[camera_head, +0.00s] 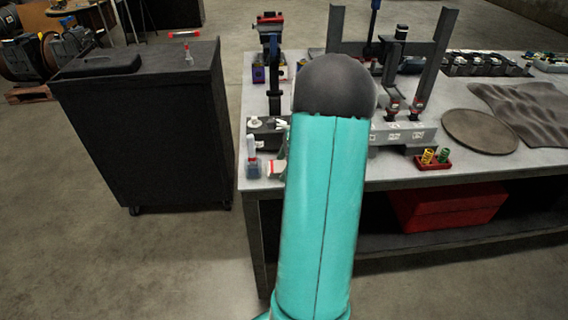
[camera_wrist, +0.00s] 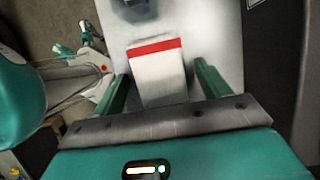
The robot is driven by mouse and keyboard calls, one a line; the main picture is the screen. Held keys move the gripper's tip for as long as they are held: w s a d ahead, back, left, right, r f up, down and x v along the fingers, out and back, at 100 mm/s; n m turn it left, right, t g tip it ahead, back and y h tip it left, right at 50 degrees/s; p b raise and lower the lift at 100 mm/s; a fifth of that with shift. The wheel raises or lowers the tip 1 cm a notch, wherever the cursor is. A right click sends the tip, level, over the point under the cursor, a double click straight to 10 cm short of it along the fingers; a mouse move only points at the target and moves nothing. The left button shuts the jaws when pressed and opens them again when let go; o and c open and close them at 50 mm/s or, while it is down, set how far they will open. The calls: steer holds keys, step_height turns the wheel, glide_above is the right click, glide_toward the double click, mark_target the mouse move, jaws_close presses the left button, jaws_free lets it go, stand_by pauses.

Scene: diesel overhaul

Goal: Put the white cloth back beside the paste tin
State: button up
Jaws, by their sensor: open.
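A white folded cloth with a red stripe (camera_wrist: 157,72) lies flat on the pale bench top in the wrist view. In the head view a small white and red patch, which looks like the same cloth (camera_head: 275,168), shows near the bench's front left corner, partly behind my arm. My gripper (camera_wrist: 160,70) is open, with one green finger on each side of the cloth; I cannot tell whether they touch it. I cannot make out the paste tin for sure in either view.
Behind are a grey engine block (camera_head: 405,133) and a dark stand (camera_head: 273,75). A red tray with springs (camera_head: 432,163) lies to the right. A black cabinet (camera_head: 150,130) stands left, across a floor gap.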

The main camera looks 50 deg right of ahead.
steer(key=v, duration=1.2)
steer(key=w+a+r+n+h, duration=0.1)
steer(key=w+a+r+n, duration=0.2)
steer(key=a, duration=0.5)
steer(key=w+a+r+n, duration=0.1)
steer(key=a+r+n, duration=0.2)
steer(key=a+n, duration=0.35)
steer(key=w+a+r+n+h, duration=0.1)
steer(key=w+a+r+n, duration=0.15)
steer(key=a, duration=0.75)
steer(key=s+a+n, duration=0.3)
steer(key=a+n, duration=0.2)
steer(key=a, duration=0.1)
steer(key=s+a+n+t, duration=0.1)
steer(key=s+a+n, duration=0.2)
steer(key=a+n, duration=0.2)
steer(key=s+a+n+t+h, duration=0.1)
steer(key=s+a+n, duration=0.3)
steer(key=a, duration=0.5)
steer(key=shift+a+n, duration=0.2)
steer(key=shift+n, duration=0.6)
steer(key=shift+s+f, duration=0.1)
steer(key=c, duration=0.9)
steer(key=shift+d, duration=0.15)
